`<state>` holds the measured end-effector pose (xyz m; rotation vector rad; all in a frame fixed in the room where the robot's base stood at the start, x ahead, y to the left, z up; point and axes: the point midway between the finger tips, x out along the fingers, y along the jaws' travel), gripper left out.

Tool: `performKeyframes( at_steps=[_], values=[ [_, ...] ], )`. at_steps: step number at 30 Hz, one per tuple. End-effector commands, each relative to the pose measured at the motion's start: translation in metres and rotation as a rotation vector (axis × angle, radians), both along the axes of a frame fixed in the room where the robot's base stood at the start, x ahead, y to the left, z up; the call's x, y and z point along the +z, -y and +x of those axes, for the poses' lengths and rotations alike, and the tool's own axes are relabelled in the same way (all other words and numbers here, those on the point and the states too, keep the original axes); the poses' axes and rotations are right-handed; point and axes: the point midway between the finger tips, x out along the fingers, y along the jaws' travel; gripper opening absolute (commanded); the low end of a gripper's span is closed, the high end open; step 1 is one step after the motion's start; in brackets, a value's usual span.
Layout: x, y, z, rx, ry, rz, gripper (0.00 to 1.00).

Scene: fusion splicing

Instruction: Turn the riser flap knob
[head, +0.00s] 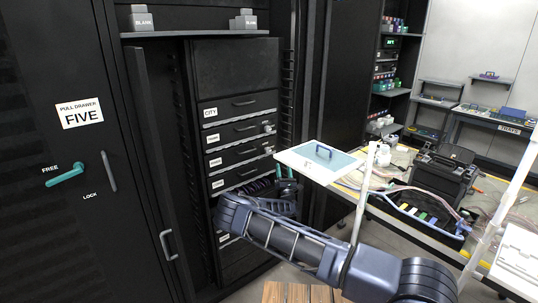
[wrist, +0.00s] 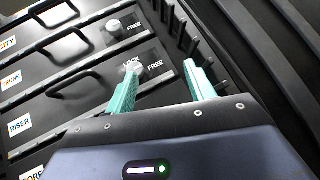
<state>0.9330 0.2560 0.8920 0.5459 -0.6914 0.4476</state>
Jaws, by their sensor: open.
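The riser flap (head: 243,155) is the third black flap down in the rack, with a bar handle. Its grey knob (wrist: 131,67) sits at the right end, with LOCK above it and FREE to its right. It also shows in the head view (head: 268,149). I cannot tell which way the knob points. My gripper (wrist: 163,69) is open, with teal fingers spread at the flap's right end. The left fingertip overlaps the knob's lower edge in the wrist view; contact is unclear. The right finger is well to the knob's right. Nothing is between the fingers.
The trunk flap (head: 240,134) above has a similar knob (wrist: 113,25). A black cabinet door with a teal lever (head: 65,177) stands left. A pale board (head: 320,162) and a cluttered bench (head: 400,165) are right of my arm.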

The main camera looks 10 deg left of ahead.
Motion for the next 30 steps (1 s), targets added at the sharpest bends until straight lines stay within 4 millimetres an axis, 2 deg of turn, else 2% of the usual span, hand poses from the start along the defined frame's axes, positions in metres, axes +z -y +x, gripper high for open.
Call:
performKeyframes(
  at_steps=[3, 6, 11, 30],
  values=[
    [-0.005, -0.024, -0.007, 0.101, 0.034, -0.076, 0.54],
    [-0.007, -0.036, -0.011, 0.153, 0.048, -0.110, 0.54],
    [-0.005, -0.043, -0.010, 0.178, 0.054, -0.125, 0.54],
    [0.059, -0.079, 0.045, 0.175, 0.054, -0.123, 0.54]
  ],
)
